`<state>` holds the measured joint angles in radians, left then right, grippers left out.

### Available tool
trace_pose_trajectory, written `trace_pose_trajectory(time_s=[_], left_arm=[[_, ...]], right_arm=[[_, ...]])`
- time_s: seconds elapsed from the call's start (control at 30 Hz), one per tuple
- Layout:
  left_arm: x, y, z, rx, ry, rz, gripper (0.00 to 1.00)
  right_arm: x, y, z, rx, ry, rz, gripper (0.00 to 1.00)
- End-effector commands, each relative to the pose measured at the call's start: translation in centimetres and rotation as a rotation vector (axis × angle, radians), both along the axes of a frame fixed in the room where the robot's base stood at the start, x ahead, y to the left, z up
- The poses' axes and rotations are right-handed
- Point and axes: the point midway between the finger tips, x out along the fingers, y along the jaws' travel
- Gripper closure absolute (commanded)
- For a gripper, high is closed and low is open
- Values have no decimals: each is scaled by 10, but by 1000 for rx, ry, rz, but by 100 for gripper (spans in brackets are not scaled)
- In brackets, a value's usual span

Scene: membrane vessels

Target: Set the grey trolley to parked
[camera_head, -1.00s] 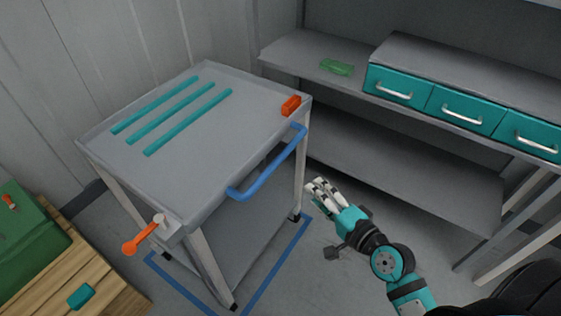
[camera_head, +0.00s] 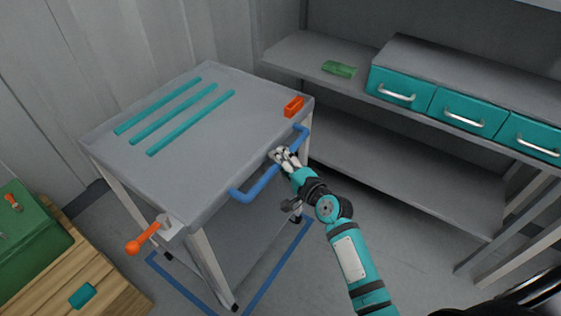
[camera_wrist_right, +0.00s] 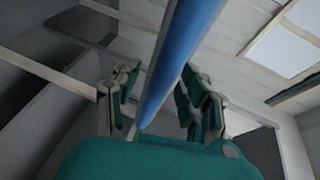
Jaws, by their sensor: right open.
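The grey trolley (camera_head: 190,170) stands at the left of the head view, within a blue floor outline (camera_head: 262,283). Its blue handle (camera_head: 257,187) runs along the side facing me; it also shows in the right wrist view (camera_wrist_right: 178,55). An orange lever (camera_head: 141,239) sticks out at its near corner, and an orange block (camera_head: 293,107) sits at the far right corner of its top. My right gripper (camera_head: 281,155) is open at the handle, and in the wrist view the handle runs between its fingers. Whether they touch it I cannot tell. My left gripper is not in view.
A grey shelf unit (camera_head: 400,175) with teal drawers (camera_head: 465,110) stands at the right, with a green block (camera_head: 340,69) on it. A wooden crate (camera_head: 95,275) and a green box (camera_head: 30,235) are at the lower left. Teal strips (camera_head: 175,118) lie on the trolley top.

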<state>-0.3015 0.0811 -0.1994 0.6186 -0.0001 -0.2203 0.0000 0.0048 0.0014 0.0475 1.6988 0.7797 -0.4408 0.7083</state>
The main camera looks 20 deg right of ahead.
Motion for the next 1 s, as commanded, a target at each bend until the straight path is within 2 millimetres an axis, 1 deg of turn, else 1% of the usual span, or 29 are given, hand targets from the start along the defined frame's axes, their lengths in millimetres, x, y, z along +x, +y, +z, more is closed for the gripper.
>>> trace_pose_trajectory(time_s=[0.1, 0.37, 0.7, 1.0], left_arm=[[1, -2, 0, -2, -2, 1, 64], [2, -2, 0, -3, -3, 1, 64], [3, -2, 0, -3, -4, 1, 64], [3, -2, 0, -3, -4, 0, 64]], right_arm=[[5, 2, -1, 0, -1, 0, 56], [6, 2, -1, 0, 0, 0, 56], [6, 2, -1, 0, 0, 0, 100], [5, 1, -2, 0, 2, 0, 100]])
